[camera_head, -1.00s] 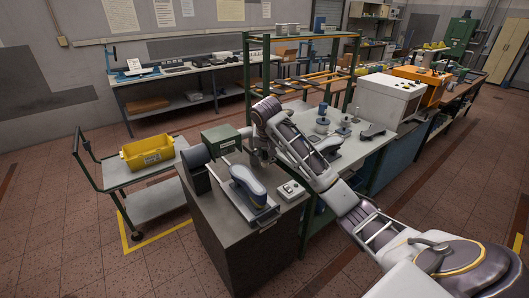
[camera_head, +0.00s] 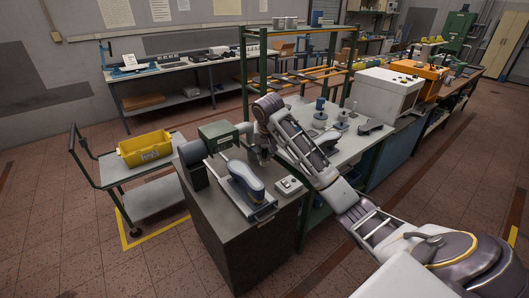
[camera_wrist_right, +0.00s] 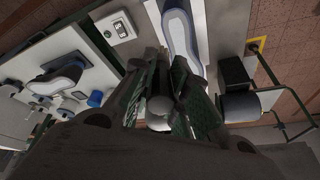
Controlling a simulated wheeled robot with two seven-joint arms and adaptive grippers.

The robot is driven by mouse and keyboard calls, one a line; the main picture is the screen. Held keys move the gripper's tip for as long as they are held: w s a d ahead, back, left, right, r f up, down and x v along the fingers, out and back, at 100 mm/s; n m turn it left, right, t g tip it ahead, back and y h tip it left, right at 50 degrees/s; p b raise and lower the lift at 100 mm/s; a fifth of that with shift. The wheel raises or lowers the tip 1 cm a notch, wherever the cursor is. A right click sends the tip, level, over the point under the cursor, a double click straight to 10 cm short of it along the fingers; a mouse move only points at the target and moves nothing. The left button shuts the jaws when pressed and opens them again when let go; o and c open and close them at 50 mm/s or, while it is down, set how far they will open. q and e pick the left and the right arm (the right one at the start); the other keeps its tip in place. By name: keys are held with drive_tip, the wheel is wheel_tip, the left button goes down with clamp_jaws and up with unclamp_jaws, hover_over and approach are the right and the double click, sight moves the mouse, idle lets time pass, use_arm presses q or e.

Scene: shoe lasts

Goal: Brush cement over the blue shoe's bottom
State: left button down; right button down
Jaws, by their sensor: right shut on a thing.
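The blue shoe (camera_head: 244,181) lies on a metal plate on the dark cabinet, its pale bottom facing up. It also shows at the top of the right wrist view (camera_wrist_right: 180,36). My right gripper (camera_head: 263,158) is just behind and right of the shoe, apart from it in the wrist view. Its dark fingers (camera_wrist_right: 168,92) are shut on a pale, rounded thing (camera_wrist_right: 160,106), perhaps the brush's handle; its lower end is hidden. I cannot make out bristles or cement on the shoe. My left gripper is not in view.
A green machine (camera_head: 217,134) stands behind the shoe, and a switch box (camera_head: 289,184) sits right of it. The pale bench (camera_head: 345,150) holds blue-topped pots (camera_head: 320,114) and another shoe (camera_wrist_right: 56,78). A yellow crate (camera_head: 145,149) sits on a trolley at left.

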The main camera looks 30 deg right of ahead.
sight(264, 165)
drive_tip(key=shift+f, duration=0.15)
drive_tip(key=shift+f, duration=2.3)
drive_tip(key=shift+r, duration=0.15)
